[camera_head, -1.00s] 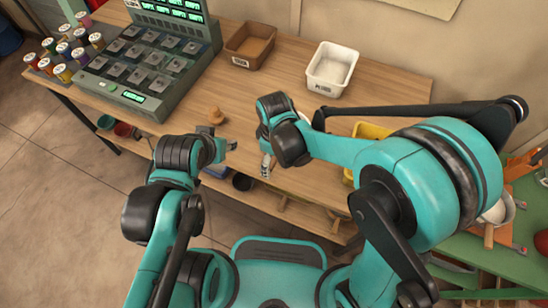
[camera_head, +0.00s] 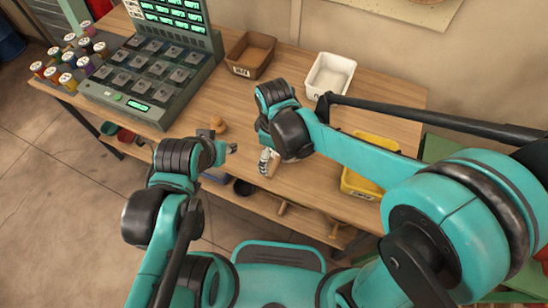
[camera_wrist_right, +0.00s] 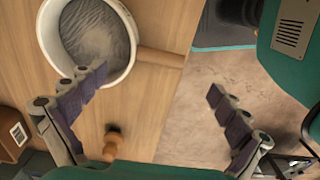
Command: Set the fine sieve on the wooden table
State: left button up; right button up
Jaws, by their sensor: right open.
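The fine sieve, a round pale-rimmed pan with a grey mesh (camera_wrist_right: 95,35) and a wooden handle, lies on the wooden table (camera_wrist_right: 155,25) in the right wrist view. Its handle reaches toward the table's front edge. My right gripper (camera_wrist_right: 155,90) is open, its fingers spread apart below the handle in that picture, touching nothing I can see. In the head view the right gripper (camera_head: 266,162) hangs over the table's front edge and my arm hides most of the sieve. My left gripper (camera_head: 220,141) looks open and empty near the front edge.
A small wooden knob-like piece (camera_head: 218,125) stands near the left gripper. A brown bin (camera_head: 250,54), a white bin (camera_head: 329,75) and a yellow bin (camera_head: 362,184) are on the table. A control console (camera_head: 150,75) and several colored jars fill the left end.

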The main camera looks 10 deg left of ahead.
jog(key=s+d+r+m+t, duration=0.2)
jog(key=d+r+m, duration=0.3)
jog(key=d, duration=0.6)
jog(key=s+d+r+m+t, duration=0.2)
jog(key=d+r+m+t, duration=0.3)
jog(key=d+m, duration=0.4)
jog(key=shift+s+d+p, duration=0.2)
jog(key=shift+d+p, duration=0.2)
jog(key=shift+d, duration=0.85)
